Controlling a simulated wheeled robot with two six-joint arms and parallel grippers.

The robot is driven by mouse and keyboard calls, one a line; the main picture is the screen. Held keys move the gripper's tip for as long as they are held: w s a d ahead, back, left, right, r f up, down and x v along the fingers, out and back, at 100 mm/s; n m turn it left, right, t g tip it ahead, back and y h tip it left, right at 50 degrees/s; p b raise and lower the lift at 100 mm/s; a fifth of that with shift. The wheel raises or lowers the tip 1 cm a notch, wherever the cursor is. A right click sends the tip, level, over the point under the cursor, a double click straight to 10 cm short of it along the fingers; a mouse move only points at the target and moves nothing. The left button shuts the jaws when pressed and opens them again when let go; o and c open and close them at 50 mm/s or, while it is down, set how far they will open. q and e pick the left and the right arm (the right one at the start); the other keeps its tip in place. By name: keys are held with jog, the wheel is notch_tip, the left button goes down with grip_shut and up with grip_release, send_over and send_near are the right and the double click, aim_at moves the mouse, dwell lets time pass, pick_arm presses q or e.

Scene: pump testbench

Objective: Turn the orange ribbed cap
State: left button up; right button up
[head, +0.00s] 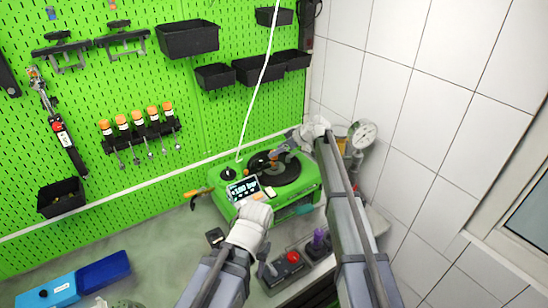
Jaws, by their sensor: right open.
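The green pump testbench (305,190) stands on the grey counter in the corner, with a black round plate (285,173) on its top and a small lit screen on its front left. A small orange piece (273,154), which looks like the orange ribbed cap, shows above the plate; its ribs are too small to make out. My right gripper (280,149) is open and reaches in from the right, with its fingertips close to the orange piece; I cannot tell whether they touch it. My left gripper (257,199) is in front of the screen; its fingers are too small to read.
Orange-handled screwdrivers (138,121) and black bins (188,38) hang on the green pegboard. A control box with a red button (293,257) lies on the counter. A pressure gauge (362,133) stands behind my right arm. A blue case (75,280) lies at the left.

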jog(key=b+x, duration=0.1)
jog(key=x, duration=0.2)
jog(key=shift+r, duration=0.1)
jog(key=shift+c, duration=0.3)
grip_shut()
